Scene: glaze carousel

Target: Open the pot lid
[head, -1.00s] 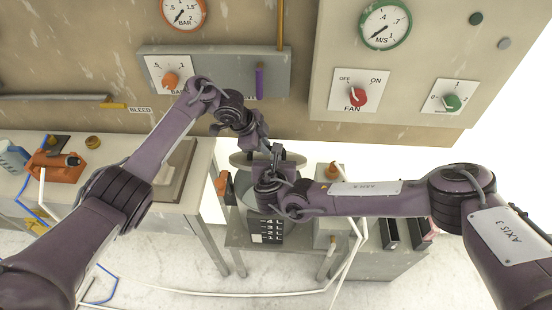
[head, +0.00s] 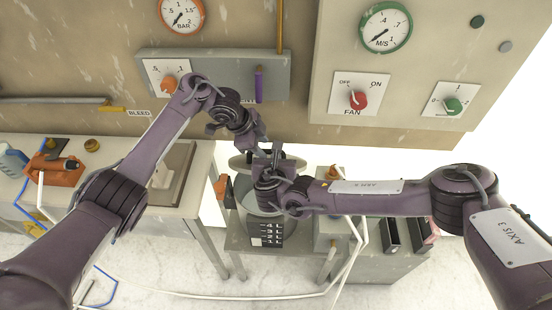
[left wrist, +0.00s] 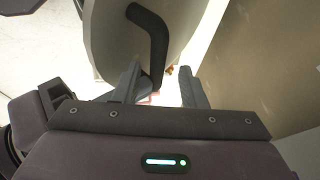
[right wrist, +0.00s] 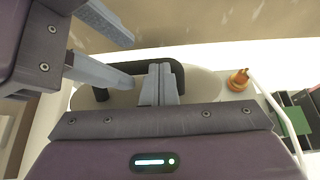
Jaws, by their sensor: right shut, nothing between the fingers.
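My right gripper (right wrist: 160,84) is shut and empty, in front of the handle. My arms hide much of the pot.
The pot stands on a low grey bench between a left table (head: 205,170) and a grey box on the right. A wall panel with a red fan knob (head: 357,99) and a green knob (head: 453,105) is behind. A white hose (head: 352,270) crosses below.

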